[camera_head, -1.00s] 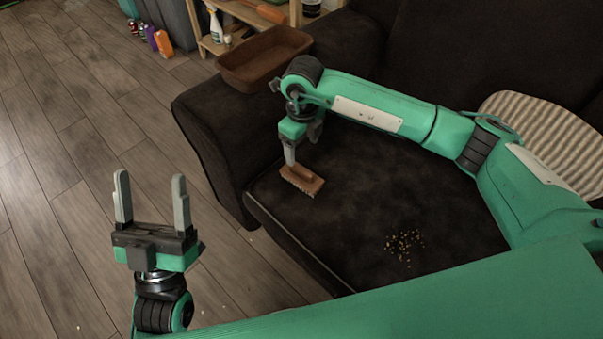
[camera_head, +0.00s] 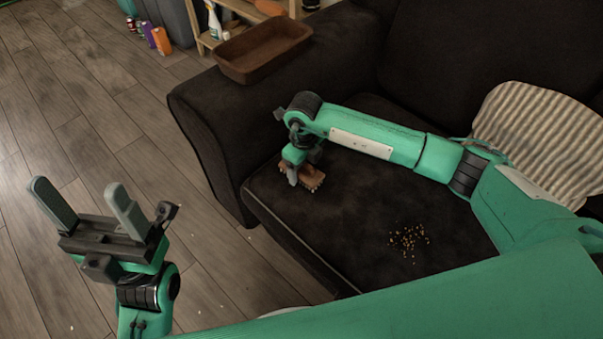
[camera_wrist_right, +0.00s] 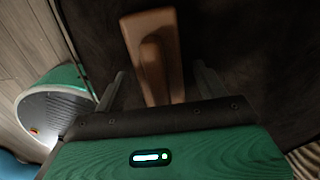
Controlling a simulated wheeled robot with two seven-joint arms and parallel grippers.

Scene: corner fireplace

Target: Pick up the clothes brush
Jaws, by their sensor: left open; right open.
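The clothes brush (camera_head: 316,181), with a brown wooden back and pale bristles, lies on the dark sofa seat (camera_head: 345,235) near its front left corner. My right gripper (camera_head: 304,178) is down at the brush and partly hides it. In the right wrist view, the brush (camera_wrist_right: 151,45) reaches in between the two fingers of my right gripper (camera_wrist_right: 160,76). The fingers are open, one on each side, with visible gaps beside the brush. My left gripper (camera_head: 79,190) is open and empty over the wooden floor, left of the sofa.
A brown tray (camera_head: 262,72) rests on the sofa arm (camera_head: 215,115). Crumbs (camera_head: 408,240) lie on the seat to the right. A striped cushion (camera_head: 545,135) leans at the right. Bottles and cans (camera_head: 160,40) stand on the floor at the back left.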

